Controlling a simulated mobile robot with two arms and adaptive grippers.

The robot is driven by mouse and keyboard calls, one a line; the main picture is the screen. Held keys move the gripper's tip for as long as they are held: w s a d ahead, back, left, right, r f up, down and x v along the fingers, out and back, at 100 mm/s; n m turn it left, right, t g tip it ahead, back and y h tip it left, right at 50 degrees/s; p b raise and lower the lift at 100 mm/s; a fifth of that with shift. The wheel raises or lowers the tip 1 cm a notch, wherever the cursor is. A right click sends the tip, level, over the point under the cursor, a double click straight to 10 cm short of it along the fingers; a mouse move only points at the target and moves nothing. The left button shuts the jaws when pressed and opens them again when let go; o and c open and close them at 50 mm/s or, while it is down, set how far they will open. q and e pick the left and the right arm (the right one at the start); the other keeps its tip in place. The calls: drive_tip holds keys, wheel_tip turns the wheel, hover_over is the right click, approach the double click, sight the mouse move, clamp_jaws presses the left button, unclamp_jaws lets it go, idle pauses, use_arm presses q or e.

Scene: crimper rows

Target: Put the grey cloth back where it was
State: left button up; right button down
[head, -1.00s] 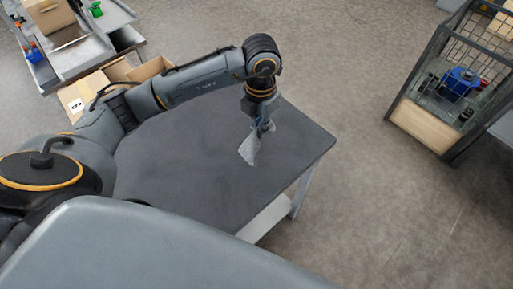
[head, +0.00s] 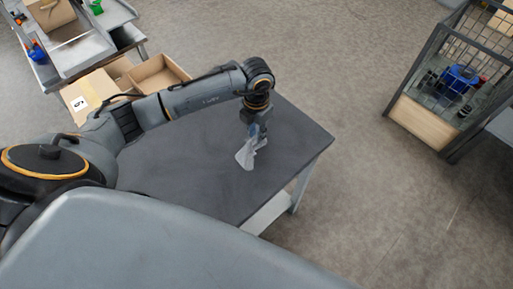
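The grey cloth (head: 245,158) hangs as a small pale fold below my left gripper (head: 254,141), over the right part of the dark table (head: 195,175). My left gripper points down and appears shut on the upper part of the cloth. I cannot tell whether the cloth's lower end touches the table top. The fingers are small and partly hidden by the cloth. My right gripper is not in the head view.
The rest of the visible table top is bare. Open cardboard boxes (head: 160,72) stand behind the table at the left. A grey workbench (head: 88,48) is at the upper left. A wire cage cart (head: 421,124) with a blue item (head: 461,78) stands at the right. Floor between is clear.

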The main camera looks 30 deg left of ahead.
use_arm(q)
drive_tip(key=o, duration=0.6)
drive_tip(key=shift+r, duration=0.25)
wheel_tip(320, 180, up, 12)
drive_tip(key=shift+f, duration=0.2)
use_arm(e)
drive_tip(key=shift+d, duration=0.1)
